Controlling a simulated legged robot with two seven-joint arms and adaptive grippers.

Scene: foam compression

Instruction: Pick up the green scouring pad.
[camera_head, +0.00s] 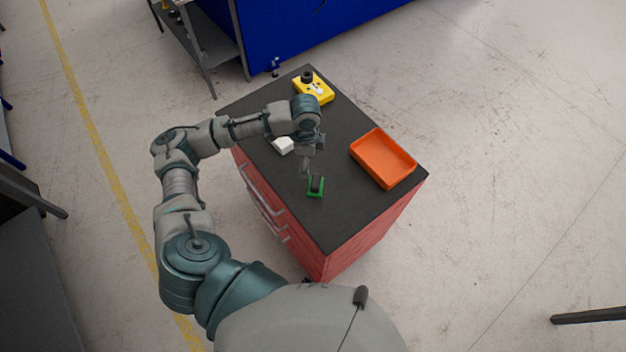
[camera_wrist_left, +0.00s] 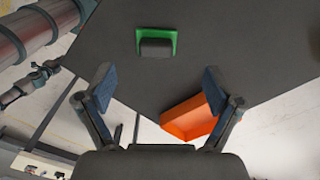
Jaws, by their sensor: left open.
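The green scouring pad (camera_head: 316,193) lies on the dark top of the red cabinet, near its front left part, with a dark grey block (camera_head: 317,183) on it. In the left wrist view the pad (camera_wrist_left: 157,32) shows beyond the fingertips, roughly centred between them, with the grey block (camera_wrist_left: 156,48) covering part of it. My left gripper (camera_head: 306,161) is behind the pad in the head view, apart from it. In the left wrist view its two fingers (camera_wrist_left: 157,77) are spread with nothing between them. My right gripper is in neither view.
An orange tray (camera_head: 400,181) stands on the right of the cabinet top (camera_head: 345,222). A white object (camera_head: 283,146) lies by the left edge, partly behind my arm. A yellow box with a black knob (camera_head: 315,90) is at the back. The front of the top is clear.

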